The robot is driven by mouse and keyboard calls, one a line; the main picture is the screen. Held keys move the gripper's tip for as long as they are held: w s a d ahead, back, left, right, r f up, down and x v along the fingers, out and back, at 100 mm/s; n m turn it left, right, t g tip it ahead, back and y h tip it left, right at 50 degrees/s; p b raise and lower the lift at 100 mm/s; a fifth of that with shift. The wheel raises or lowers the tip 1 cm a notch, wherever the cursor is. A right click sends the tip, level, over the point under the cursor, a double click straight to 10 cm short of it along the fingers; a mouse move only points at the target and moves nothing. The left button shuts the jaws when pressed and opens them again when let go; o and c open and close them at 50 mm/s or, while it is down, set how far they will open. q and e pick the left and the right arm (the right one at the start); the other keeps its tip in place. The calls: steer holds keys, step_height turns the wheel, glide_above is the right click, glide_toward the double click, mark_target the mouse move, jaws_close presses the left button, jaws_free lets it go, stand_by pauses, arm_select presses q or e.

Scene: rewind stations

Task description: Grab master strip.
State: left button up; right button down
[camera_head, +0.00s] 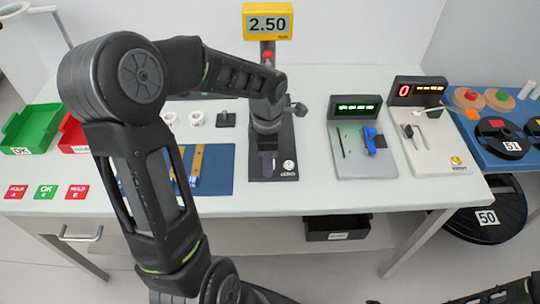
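A blue mat (222,170) lies on the table, partly behind my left arm. On it is a narrow yellow-brown strip (197,162) with a blue piece near its lower end, perhaps the master strip; I cannot tell for sure. My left gripper (267,163) points down over the dark base of the measuring stand, right of the mat and apart from the strip. Its fingers blend into the dark stand, so I cannot tell whether they are open or hold anything. Part of my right arm shows at the bottom right; its gripper is not in view.
The measuring stand has a yellow 2.50 display (267,22). Right of it are a grey plate (360,166) with a blue tool and a white scale (445,158). A green bin (32,127) and a red bin (72,132) stand left. Black spools sit on the blue surface at right.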

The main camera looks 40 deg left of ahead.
arm_select(q)
jaws_close()
stand_by(0.4)
step_height(320, 180, up, 10)
steer(key=shift+b, duration=0.45)
stand_by(0.3)
stand_by(0.5)
